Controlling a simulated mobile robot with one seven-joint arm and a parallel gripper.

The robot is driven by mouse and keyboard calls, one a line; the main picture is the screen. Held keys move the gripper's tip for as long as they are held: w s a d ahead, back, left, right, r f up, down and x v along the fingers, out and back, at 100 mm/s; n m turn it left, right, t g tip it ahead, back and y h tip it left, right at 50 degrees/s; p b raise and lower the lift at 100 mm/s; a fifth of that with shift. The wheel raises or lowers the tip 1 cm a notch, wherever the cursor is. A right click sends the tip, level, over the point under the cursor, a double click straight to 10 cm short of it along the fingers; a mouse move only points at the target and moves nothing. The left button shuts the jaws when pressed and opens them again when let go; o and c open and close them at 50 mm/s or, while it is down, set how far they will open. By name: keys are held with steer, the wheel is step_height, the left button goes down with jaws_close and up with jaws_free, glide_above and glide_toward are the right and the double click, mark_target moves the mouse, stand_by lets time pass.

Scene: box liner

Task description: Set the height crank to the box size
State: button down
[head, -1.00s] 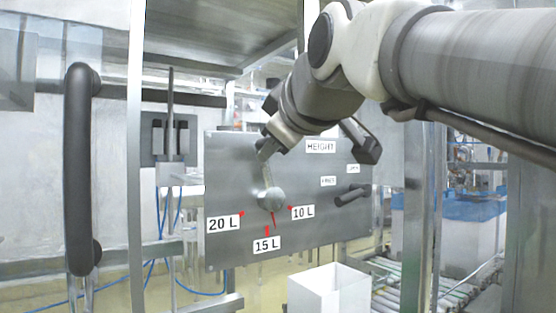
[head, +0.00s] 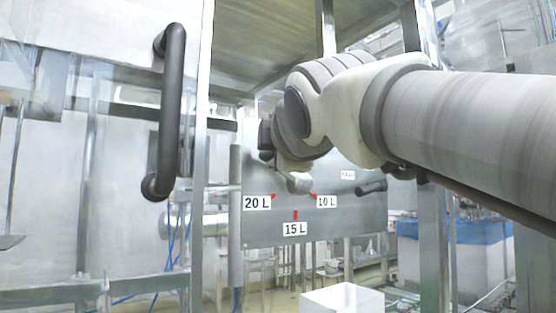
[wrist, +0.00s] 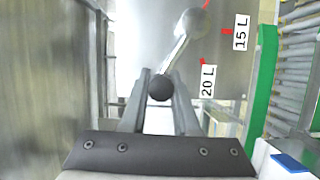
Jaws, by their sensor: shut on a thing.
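The height crank has a round grey hub (head: 298,183) on the grey panel, under my wrist. In the wrist view its metal lever (wrist: 177,52) runs from the hub down-left to a dark ball knob (wrist: 160,88). My gripper (wrist: 160,76) is shut on this knob, one finger on each side. In the head view my arm hides the fingers and most of the lever. Labels 20 L (head: 257,203), 15 L (head: 295,229) and 10 L (head: 326,202) surround the hub, with red marks. I cannot tell which mark the pointer meets. A white box (head: 343,299) stands below; its size is unclear.
A second dark handle (head: 371,187) sticks out of the panel at right. A black vertical grab bar (head: 172,112) and metal frame posts stand to the left. A blue-topped white container (head: 427,252) and a roller conveyor are at the right.

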steer(key=shift+s+a+f+n+b, duration=0.1)
steer(key=shift+f+n+b, duration=0.2)
steer(key=shift+f+n, duration=0.1)
steer(key=c, duration=0.7)
jaws_free()
steer(key=shift+o, duration=0.2)
